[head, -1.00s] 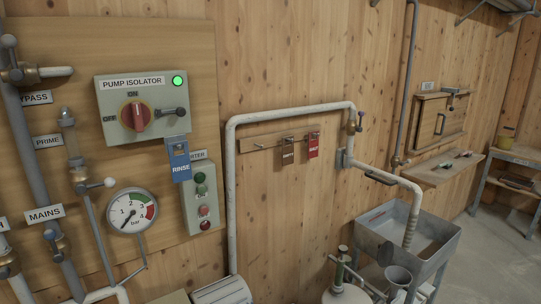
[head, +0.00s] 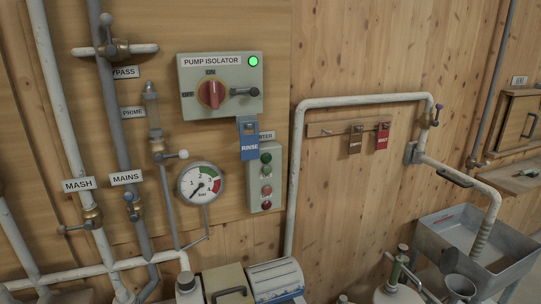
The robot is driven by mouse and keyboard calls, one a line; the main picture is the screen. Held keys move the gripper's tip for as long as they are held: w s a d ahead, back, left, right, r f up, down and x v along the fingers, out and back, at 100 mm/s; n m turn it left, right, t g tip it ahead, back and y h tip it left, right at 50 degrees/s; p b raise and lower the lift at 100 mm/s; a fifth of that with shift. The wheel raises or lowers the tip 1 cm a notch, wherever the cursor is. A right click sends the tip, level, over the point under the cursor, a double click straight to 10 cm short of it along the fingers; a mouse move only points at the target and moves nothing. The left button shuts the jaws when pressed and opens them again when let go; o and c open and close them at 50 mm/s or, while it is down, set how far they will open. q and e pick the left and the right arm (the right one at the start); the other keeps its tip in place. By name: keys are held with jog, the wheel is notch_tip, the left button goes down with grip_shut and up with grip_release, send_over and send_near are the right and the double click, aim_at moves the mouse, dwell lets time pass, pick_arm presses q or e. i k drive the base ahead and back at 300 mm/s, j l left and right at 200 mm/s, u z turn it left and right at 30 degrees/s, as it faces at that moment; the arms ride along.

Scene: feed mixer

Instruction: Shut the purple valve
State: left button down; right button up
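A small brass valve (head: 426,120) with a purple lever (head: 437,114) sits on the white pipe (head: 360,99) at the right, just below the bend where the pipe turns down. The lever appears roughly upright, in line with that short downward run, though it is small in the view. Neither of my grippers shows in the head view.
The grey sink (head: 480,260) stands below the pipe's outlet hose. Brown and red tags (head: 382,136) hang left of the valve. The pump isolator panel (head: 222,88) shows a lit green lamp. Bottles and a motor (head: 275,278) stand low in front.

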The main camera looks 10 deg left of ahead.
aim_at(438, 107)
jog(key=i+l, duration=0.15)
jog(key=l, duration=0.35)
jog(key=i+l+u, duration=0.1)
jog(key=l, duration=0.35)
jog(key=i+l, duration=0.15)
jog(key=l, duration=0.35)
jog(key=i+l+u, duration=0.1)
jog(key=l, duration=0.4)
jog(key=i+l+u, duration=0.1)
jog(key=l, duration=0.4)
jog(key=i+l, duration=0.15)
jog(key=l, duration=0.35)
jog(key=i+l+u, duration=0.1)
jog(key=l, duration=0.4)
